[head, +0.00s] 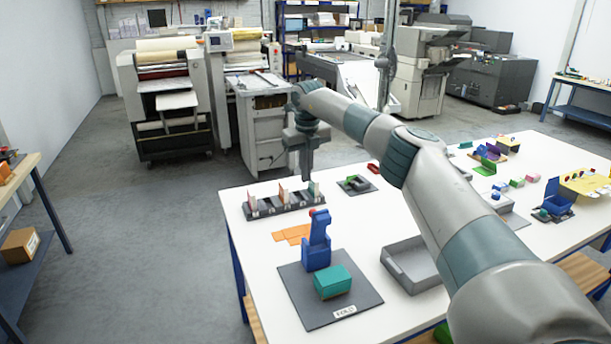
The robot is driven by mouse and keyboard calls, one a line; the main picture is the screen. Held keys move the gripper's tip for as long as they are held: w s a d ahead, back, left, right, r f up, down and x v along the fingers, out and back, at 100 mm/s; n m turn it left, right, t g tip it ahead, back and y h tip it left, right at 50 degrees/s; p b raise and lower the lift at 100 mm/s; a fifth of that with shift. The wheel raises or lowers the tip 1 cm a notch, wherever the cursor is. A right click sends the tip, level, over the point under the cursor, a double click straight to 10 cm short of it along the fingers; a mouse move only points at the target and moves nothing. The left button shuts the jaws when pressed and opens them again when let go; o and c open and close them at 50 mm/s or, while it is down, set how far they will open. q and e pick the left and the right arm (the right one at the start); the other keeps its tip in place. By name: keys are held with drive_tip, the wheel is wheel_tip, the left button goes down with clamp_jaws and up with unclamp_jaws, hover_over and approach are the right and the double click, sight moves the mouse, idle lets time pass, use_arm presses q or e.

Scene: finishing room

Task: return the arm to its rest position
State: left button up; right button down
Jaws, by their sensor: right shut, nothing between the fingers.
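My right arm reaches in from the lower right across the white table (262,222). My right gripper (307,174) points down, shut and empty, over the table's far left part. Its fingertips are close to the dark slotted rack (262,212), which holds several thin upright pieces; I cannot tell whether they touch. My left gripper is not in view.
A blue stand (318,245) and a teal box (333,282) are on a grey mat (300,308). Orange flat pieces (290,235) lie behind. A grey tray (405,262) sits beneath my forearm. Small coloured items crowd the table's right side. Machines stand beyond open floor.

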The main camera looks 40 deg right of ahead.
drive_tip(key=shift+w+r, duration=0.25)
drive_tip(key=shift+r, duration=0.05)
drive_tip(key=shift+s, duration=0.1)
idle(0.4)
